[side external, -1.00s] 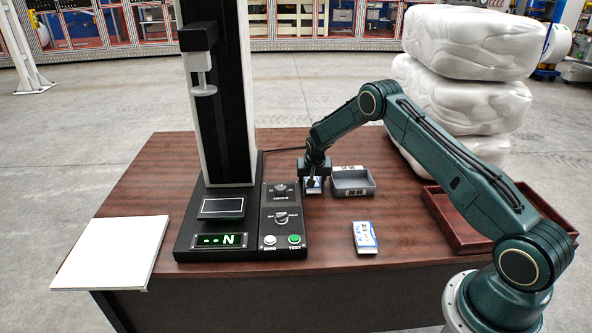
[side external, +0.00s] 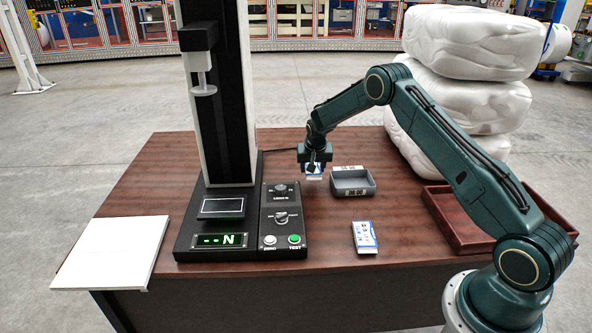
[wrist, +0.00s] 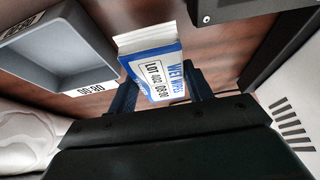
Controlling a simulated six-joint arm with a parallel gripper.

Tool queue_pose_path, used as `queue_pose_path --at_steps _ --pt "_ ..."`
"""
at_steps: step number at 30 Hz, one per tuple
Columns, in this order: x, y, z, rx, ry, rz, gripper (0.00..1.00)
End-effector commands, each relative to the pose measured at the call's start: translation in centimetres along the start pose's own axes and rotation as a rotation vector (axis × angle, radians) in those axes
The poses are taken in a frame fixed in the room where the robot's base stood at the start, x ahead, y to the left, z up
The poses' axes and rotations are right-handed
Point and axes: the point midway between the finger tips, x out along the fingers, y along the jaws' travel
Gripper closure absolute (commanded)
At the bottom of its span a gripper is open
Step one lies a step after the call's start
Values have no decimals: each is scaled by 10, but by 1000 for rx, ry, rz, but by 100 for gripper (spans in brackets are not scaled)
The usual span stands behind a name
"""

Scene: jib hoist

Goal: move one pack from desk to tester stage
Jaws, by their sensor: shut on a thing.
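My gripper (side external: 314,164) is shut on a white and blue pack (side external: 314,174), between the control panel and the grey tray. In the wrist view the pack (wrist: 155,62) sits between the two fingers (wrist: 160,95), and its label reads "WET WIPES" and "LOT 402 08:00". A second white and blue pack (side external: 364,237) lies flat on the desk (side external: 330,222) nearer the front. The tester stage (side external: 222,208) is a small bare plate at the foot of the black tester column, left of my gripper.
A grey tray (side external: 353,190) marked 08:00 stands just right of my gripper. The tester's control panel (side external: 282,215) has knobs and buttons. A tester head (side external: 203,75) hangs above the stage. A red-brown tray (side external: 462,240) is at right, a white board (side external: 110,253) at left.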

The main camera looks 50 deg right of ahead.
Motion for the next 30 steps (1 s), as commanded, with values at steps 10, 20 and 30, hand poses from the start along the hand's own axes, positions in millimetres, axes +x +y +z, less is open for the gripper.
queue_pose_path --at_steps 10,20,30 --pt "-72 -1 -33 0 4 -2 76" --pt "-122 0 -55 0 3 -1 76" --pt "-138 0 -61 -1 0 0 76"
